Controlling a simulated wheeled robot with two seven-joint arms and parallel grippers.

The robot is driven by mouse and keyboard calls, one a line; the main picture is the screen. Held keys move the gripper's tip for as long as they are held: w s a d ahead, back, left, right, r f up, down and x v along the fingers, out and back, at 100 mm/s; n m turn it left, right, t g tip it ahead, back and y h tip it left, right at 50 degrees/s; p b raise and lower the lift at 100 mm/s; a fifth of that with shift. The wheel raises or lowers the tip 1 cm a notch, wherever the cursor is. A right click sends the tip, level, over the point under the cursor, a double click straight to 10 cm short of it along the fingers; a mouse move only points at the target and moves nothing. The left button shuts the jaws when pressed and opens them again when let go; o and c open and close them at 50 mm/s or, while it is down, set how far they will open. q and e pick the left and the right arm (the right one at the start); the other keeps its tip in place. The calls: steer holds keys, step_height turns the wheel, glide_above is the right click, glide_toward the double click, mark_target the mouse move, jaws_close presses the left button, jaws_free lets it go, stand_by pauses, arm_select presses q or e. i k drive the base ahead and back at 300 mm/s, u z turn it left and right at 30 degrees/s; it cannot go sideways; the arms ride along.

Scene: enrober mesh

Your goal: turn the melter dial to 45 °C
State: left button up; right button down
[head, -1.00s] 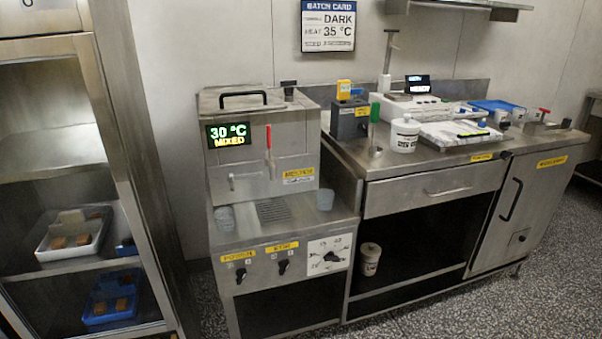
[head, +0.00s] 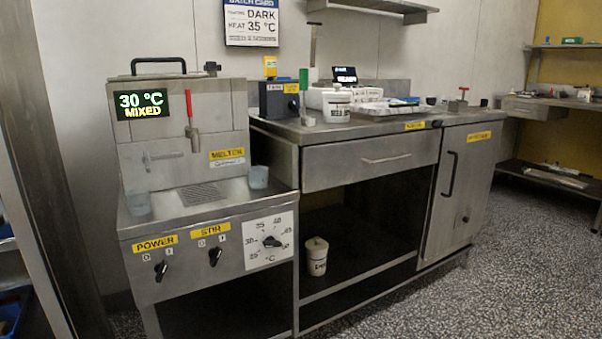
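The melter (head: 185,135) is a steel box on a steel stand at the left of the head view. Its display (head: 139,105) reads 30 °C and MIXED in green and yellow. The melter dial (head: 271,241) is a black knob on a white square plate, low on the stand's front panel, with temperature marks around it. The knob looks elongated sideways, but I cannot tell which mark it points at. Neither of my grippers is in view, and nothing touches the dial.
POWER (head: 161,270) and STIR (head: 215,256) switches sit left of the dial. A red-handled tap (head: 191,128) is above. A batch card (head: 252,22) reads DARK, HEAT 35 °C. A steel counter (head: 370,130) adjoins at right. Open speckled floor (head: 440,295) lies in front.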

mark_target(270, 242)
steer(key=z, duration=0.3)
steer(key=k, duration=0.35)
steer(key=u, duration=1.15)
steer(key=i, duration=0.95)
